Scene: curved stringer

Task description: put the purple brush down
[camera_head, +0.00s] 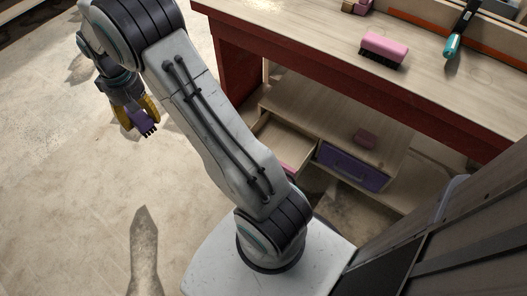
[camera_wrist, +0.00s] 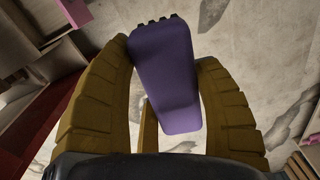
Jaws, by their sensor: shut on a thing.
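The purple brush (camera_head: 146,120) is held in my gripper (camera_head: 138,112), over the bare floor left of the workbench in the head view. Its dark bristles show at the lower end there. In the wrist view the purple brush (camera_wrist: 164,72) sits between the two yellow fingers of my gripper (camera_wrist: 165,90), tilted slightly, with bristle tips at its far end. The fingers are shut on it. How high it is above the floor is hard to tell.
The workbench (camera_head: 290,30) with red sides stands right of my arm. On it lie a pink brush (camera_head: 384,48) and a teal-handled tool (camera_head: 457,38). The floor (camera_head: 60,180) at left is clear.

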